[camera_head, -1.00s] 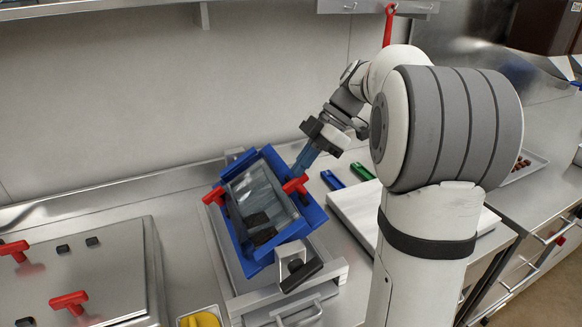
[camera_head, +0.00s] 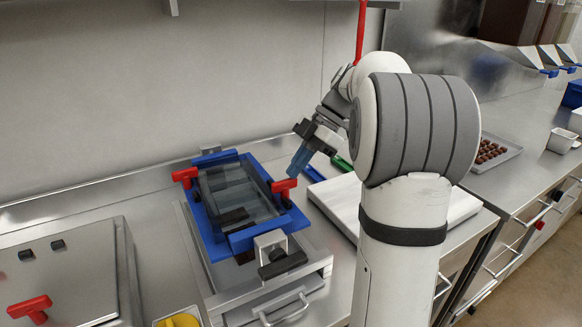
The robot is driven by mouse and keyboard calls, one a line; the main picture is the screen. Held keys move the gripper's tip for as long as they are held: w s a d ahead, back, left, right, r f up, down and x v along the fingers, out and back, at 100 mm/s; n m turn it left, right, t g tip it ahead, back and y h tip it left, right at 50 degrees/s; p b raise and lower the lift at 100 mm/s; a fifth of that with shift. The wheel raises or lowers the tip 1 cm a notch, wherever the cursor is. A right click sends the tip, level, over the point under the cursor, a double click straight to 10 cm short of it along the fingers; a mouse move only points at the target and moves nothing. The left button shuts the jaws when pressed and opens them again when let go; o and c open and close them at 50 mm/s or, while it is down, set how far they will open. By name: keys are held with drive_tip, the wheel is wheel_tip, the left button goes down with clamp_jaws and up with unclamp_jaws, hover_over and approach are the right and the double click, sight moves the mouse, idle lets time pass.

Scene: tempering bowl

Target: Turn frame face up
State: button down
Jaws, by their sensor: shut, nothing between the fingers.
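The blue frame (camera_head: 222,158) sits in a metal stand (camera_head: 195,250) on the counter, nearly level. A grey, see-through panel (camera_head: 232,192) with dark pieces at its near end lies within it. A red handle (camera_head: 186,176) stands at its left side and another red handle (camera_head: 284,187) at its right side. My gripper (camera_head: 294,172) is shut and empty, with its bluish fingers pointing down just above the right red handle. I cannot tell whether the fingertips touch the handle. Which face of the frame is up is not clear to me.
A white board (camera_head: 335,200) lies right of the stand, with a green-handled tool (camera_head: 342,163) behind it. A metal lid with a red handle (camera_head: 30,308) is at left. A yellow item (camera_head: 180,321) sits in front. A tray of chocolates (camera_head: 490,152) is at far right.

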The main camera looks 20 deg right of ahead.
drive_tip(key=shift+s+d+f+b, duration=0.1)
drive_tip(key=shift+d+f+b, duration=0.1)
drive_tip(key=shift+f, duration=0.25)
drive_tip(key=shift+s+d+f+b, duration=0.1)
drive_tip(key=shift+f+b, duration=0.05)
drive_tip(key=shift+f, duration=0.3)
drive_tip(key=d+f+p+v, duration=0.1)
drive_tip(key=p+v, duration=0.1)
drive_tip(key=v, duration=1)
drive_tip(key=shift+w+d+f+p, duration=0.2)
drive_tip(key=shift+w+d+p, duration=0.1)
drive_tip(key=shift+p, duration=0.1)
